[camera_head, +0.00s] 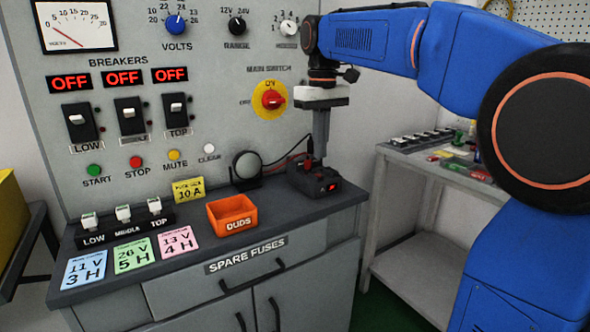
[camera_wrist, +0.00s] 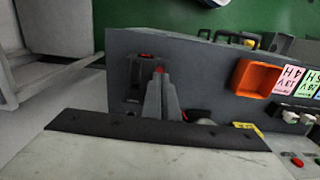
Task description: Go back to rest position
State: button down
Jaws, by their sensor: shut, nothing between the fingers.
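My blue arm reaches in from the right in the head view. My gripper (camera_head: 319,155) points down over the right end of the dark countertop, just above a small black device with a red lit switch (camera_head: 318,180). In the wrist view my gripper (camera_wrist: 160,75) shows with its fingers together and nothing between them. The black device (camera_wrist: 133,92) lies partly behind the fingers there. I cannot tell whether the fingertips touch it.
An orange DUDS bin (camera_head: 232,215) sits on the countertop (camera_head: 300,212) left of my gripper. A panel (camera_head: 215,110) with breakers and a yellow-red main switch (camera_head: 270,99) stands behind. A side table (camera_head: 440,170) with small parts is at the right.

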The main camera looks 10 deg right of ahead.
jog(key=shift+s, duration=0.1)
jog(key=s+d+f+m+t, duration=0.1)
jog(key=s+d+f+t, duration=0.1)
jog(key=s+f, duration=1)
jog(key=s+d+f+m+t, duration=0.2)
jog(key=s+d+f, duration=0.1)
jog(key=s+f, duration=0.9)
jog(key=s, duration=0.4)
jog(key=shift+s+d+f+m+t, duration=0.2)
jog(key=shift+m+t, duration=0.1)
jog(key=shift+t, duration=0.1)
notch_tip(320, 180, up, 27)
jog(key=n+g, duration=0.4)
jog(key=g, duration=0.1)
send_over(320, 176)
jog(key=shift+s+f, duration=0.1)
jog(key=shift+f, duration=3.15)
jog(key=shift+f, duration=0.5)
